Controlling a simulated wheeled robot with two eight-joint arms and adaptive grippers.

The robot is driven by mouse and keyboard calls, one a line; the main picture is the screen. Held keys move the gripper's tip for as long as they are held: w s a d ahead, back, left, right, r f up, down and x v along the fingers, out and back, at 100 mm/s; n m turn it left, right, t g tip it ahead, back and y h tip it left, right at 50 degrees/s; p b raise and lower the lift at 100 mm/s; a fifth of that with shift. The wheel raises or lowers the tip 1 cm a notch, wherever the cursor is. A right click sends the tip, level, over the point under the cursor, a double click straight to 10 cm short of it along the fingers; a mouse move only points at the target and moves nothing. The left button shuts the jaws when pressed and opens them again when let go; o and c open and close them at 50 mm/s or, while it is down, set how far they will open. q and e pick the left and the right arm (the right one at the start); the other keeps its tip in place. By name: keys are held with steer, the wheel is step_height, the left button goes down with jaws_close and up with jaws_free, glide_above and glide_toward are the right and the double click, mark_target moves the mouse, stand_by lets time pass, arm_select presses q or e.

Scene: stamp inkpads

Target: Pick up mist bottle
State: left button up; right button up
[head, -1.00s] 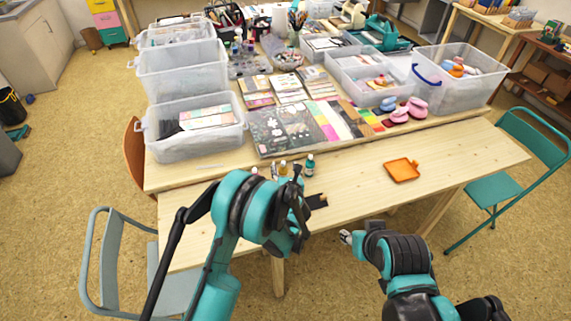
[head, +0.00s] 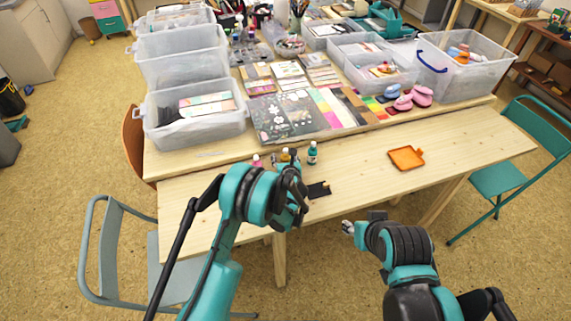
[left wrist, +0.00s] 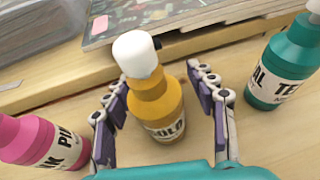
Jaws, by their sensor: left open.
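A gold bottle (left wrist: 158,108) with a white cap stands upright in the middle of the left wrist view. In the head view the gold bottle (head: 285,156) shows only in part behind my left arm. My left gripper (left wrist: 162,82) is open, with one finger on each side of the gold bottle; I cannot tell if they touch it. A pink bottle (left wrist: 42,143) stands to its left and a teal bottle (left wrist: 284,66) to its right, also seen in the head view (head: 312,154). Which one is called the mist bottle is not clear. My right gripper (head: 347,228) is off the table's front edge.
A small black item (head: 318,189) lies on the table right of my left gripper. An orange tray (head: 406,158) lies further right, with bare wood between. Behind are patterned sheets (head: 288,115) and clear bins (head: 196,140). A teal chair (head: 500,178) stands at right.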

arm_select(q)
jaws_close()
steer(key=shift+r, duration=0.1)
stand_by(0.3)
